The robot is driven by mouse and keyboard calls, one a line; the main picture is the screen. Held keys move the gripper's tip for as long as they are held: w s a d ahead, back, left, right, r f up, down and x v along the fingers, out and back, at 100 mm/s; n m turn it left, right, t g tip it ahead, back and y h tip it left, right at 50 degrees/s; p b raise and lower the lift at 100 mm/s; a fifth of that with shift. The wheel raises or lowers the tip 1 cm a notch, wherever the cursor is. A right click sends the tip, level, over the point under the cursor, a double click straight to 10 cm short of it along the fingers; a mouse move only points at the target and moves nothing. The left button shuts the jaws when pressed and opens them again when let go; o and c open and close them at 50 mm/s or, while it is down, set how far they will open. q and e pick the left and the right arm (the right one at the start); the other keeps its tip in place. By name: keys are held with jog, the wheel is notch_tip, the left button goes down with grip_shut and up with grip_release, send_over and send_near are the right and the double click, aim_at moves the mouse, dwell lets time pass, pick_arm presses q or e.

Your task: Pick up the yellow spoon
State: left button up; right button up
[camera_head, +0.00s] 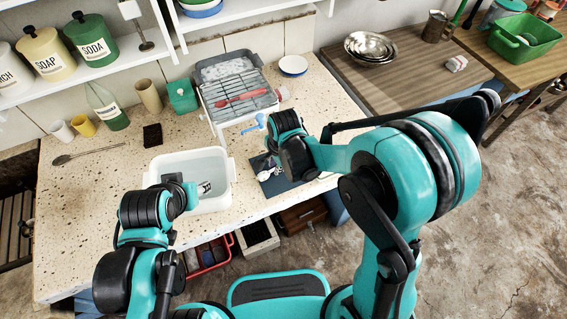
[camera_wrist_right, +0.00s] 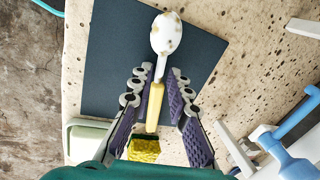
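The yellow spoon (camera_wrist_right: 155,105) shows in the right wrist view, with a yellow handle and a white bowl with brownish spots. It lies over the dark mat (camera_wrist_right: 105,45), the bowl pointing away from my gripper. My right gripper (camera_wrist_right: 160,73) is open, its purple-padded fingers on either side of the spoon's neck and handle, with gaps on both sides. Whether the fingers are at the spoon's height or above it, I cannot tell. In the head view the right arm covers much of this spot. My left gripper (camera_head: 203,187) is over the white basin; its fingers are too small to read.
A yellow-green sponge (camera_wrist_right: 144,149) is close below the handle in the wrist view. The white basin (camera_head: 224,180) stands left of the mat. A dish rack (camera_head: 238,98) with a red utensil and a blue item (camera_head: 255,124) are behind. The speckled counter's left front is clear.

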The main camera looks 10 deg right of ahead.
jog(key=shift+s+a, duration=0.1)
jog(key=shift+s, duration=0.1)
grip_shut()
jog(key=shift+s+a, duration=0.1)
jog(key=shift+s, duration=0.1)
pick_arm(q)
jog(key=shift+s+a, duration=0.25)
jog(key=shift+s, duration=0.1)
jog(key=shift+w+r, duration=0.1)
pick_arm(e)
jog(key=shift+w+r, duration=0.1)
jog(key=shift+w, duration=0.05)
